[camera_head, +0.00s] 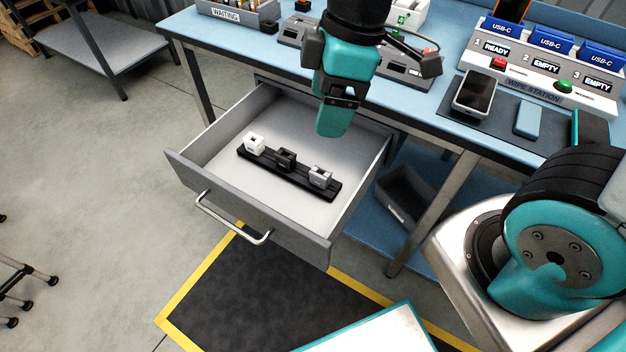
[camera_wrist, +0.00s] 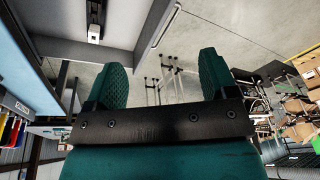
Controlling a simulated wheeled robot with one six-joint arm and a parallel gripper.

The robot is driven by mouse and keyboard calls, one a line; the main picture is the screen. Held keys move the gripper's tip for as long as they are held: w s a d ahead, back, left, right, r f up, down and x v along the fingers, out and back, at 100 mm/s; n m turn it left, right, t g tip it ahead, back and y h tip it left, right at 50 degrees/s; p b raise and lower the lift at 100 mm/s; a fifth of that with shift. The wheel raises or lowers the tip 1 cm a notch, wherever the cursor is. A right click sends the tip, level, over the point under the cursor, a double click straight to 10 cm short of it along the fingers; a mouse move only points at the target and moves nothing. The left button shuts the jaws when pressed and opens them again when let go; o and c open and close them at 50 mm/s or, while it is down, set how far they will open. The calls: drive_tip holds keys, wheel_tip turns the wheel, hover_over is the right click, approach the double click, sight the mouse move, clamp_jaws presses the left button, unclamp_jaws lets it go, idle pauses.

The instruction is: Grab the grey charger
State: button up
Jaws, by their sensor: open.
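The grey charger (camera_head: 320,177) stands at the right end of a black strip (camera_head: 300,180) inside the open drawer (camera_head: 225,202). A black charger (camera_head: 286,158) sits in the middle of the strip and a white charger (camera_head: 254,143) at its left end. My gripper (camera_head: 334,122) is above the drawer's back right part, higher than the grey charger and apart from it. In the wrist view its two teal fingers (camera_wrist: 162,80) are spread with nothing between them. That view shows part of the drawer (camera_wrist: 65,22) at the upper left.
The blue workbench (camera_head: 240,45) stands behind the drawer. It bears the wipe station (camera_head: 535,80), a phone (camera_head: 475,93) and a grey bin marked WAITING (camera_head: 235,14). A dark bin (camera_head: 405,195) is on the shelf right of the drawer.

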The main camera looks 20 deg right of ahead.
drive_tip(key=w+d+f+n+h, duration=0.3)
drive_tip(key=w+f+n, duration=0.7)
drive_tip(key=f+n, duration=0.15)
hover_over(320, 175)
drive_tip(key=w, duration=0.1)
drive_tip(key=shift+m, duration=0.25)
wheel_tip(320, 175, down, 11)
drive_tip(key=shift+w+d+f+b, duration=0.1)
drive_tip(key=shift+w+f+b, duration=0.1)
drive_tip(key=shift+b, duration=0.1)
drive_tip(key=shift+s+d+f+p, duration=0.1)
drive_tip(key=shift+s+f+p, duration=0.1)
drive_tip(key=shift+f, duration=1.4)
drive_tip(key=shift+s+f+p, duration=0.15)
drive_tip(key=shift+f, duration=1.4)
drive_tip(key=shift+c, duration=0.3)
drive_tip(key=c, duration=0.9)
